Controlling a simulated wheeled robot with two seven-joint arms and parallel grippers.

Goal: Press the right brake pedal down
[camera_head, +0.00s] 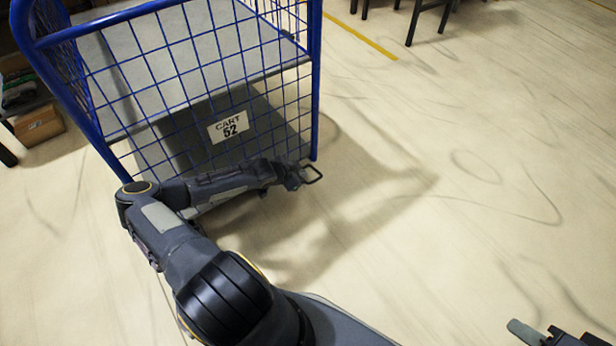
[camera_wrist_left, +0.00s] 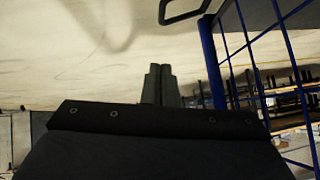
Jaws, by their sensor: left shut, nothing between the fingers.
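The right brake pedal (camera_head: 320,175) is a thin dark loop sticking out at the lower right corner of the blue wire cart (camera_head: 317,90). It also shows at the top edge of the left wrist view (camera_wrist_left: 184,18), partly cut off, beside the cart's blue post. My left arm reaches across the front of the cart. My left gripper (camera_head: 290,178) is shut and empty, close beside the pedal; its fingers (camera_wrist_left: 160,84) appear apart from the loop in the left wrist view. Contact cannot be told from the head view. Part of my right gripper (camera_head: 528,334) shows at the bottom right corner.
A cardboard box (camera_head: 40,126) sits on a shelf at the left edge. Dark furniture legs (camera_head: 412,24) stand at the top right, near a yellow floor line (camera_head: 362,37). The floor right of the cart is clear.

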